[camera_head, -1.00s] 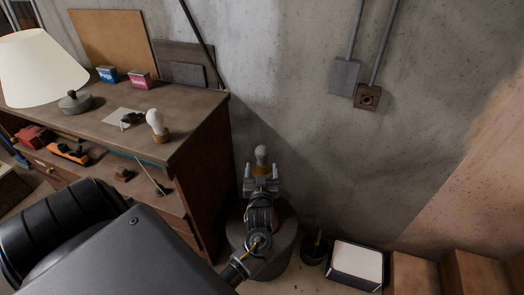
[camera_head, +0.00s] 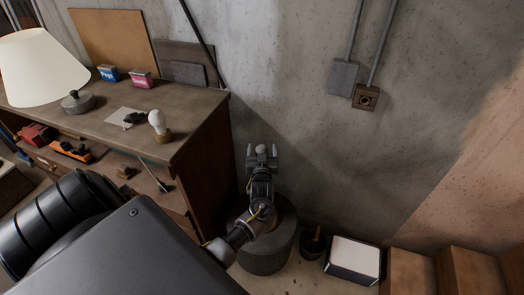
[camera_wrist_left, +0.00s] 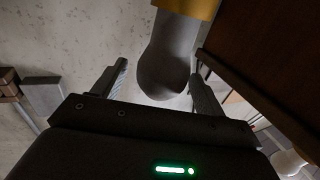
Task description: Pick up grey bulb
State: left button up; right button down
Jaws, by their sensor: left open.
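The grey bulb (camera_wrist_left: 168,65) hangs into the left wrist view from the top, its gold base (camera_wrist_left: 190,6) at the upper edge. Its rounded end lies between the two fingers of my left gripper (camera_wrist_left: 158,72). The fingers are spread, and gaps show on both sides of the bulb. In the head view my left gripper (camera_head: 262,156) is by the wall, right of the workbench. Only a small part of the grey bulb (camera_head: 262,148) shows there between its fingers; the rest is hidden. My right gripper is not in view.
A wooden workbench (camera_head: 200,120) stands left of the gripper. On it are a white bulb (camera_head: 157,122) on a wooden stand and a lamp (camera_head: 40,70). A dark round container (camera_head: 265,260) stands below my arm. A white-topped box (camera_head: 353,258) stands on the floor.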

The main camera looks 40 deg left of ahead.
pick_arm(q)
jog(key=shift+x, duration=1)
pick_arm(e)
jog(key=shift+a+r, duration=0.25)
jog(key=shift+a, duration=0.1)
pick_arm(q)
jog(key=shift+s, duration=0.1)
jog(key=c, duration=1.1)
jog(key=shift+o, duration=0.2)
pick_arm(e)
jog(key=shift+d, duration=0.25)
